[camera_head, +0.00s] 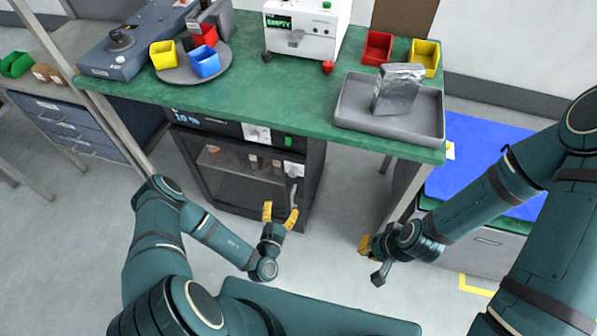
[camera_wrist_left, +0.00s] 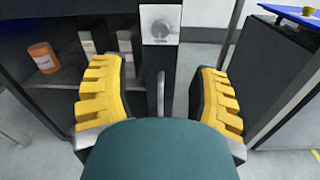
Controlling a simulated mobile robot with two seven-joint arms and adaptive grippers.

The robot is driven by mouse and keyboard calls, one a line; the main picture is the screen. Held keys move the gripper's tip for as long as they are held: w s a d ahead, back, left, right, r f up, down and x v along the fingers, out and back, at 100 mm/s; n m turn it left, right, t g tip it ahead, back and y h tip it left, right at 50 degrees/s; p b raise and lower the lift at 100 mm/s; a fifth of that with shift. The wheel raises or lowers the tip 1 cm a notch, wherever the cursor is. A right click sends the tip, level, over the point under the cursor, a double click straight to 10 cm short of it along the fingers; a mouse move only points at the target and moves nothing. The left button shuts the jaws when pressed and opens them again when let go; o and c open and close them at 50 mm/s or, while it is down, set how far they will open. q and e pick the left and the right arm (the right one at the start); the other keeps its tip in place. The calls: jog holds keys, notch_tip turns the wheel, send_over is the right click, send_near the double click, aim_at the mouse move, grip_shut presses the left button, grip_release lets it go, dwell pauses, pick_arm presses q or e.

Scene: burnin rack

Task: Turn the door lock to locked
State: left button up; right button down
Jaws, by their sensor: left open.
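The rack (camera_head: 240,170) under the green bench has a dark framed glass door (camera_head: 232,178), which looks closed. The door lock (camera_head: 294,170) is a pale plate at the door's upper right; in the left wrist view its round grey knob (camera_wrist_left: 161,28) shows at top centre. I cannot read its setting. A vertical door handle (camera_head: 293,194) is below it and also shows between my fingers in the wrist view (camera_wrist_left: 160,92). My left gripper (camera_head: 280,214) is open, its yellow fingers on either side of the handle, below the lock. My right gripper (camera_head: 366,245) hangs right of the rack, its fingers partly hidden.
The green bench (camera_head: 275,95) overhangs the rack; a grey tray (camera_head: 388,125) holds a silver packet (camera_head: 397,88). A blue-topped cabinet (camera_head: 480,165) stands at the right. Open floor lies in front of the rack.

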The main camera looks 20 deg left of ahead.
aim_at(292, 175)
pick_arm(q)
jog(key=w+b, duration=0.3)
jog(key=w, duration=1)
jog(key=shift+w, duration=0.25)
grip_shut()
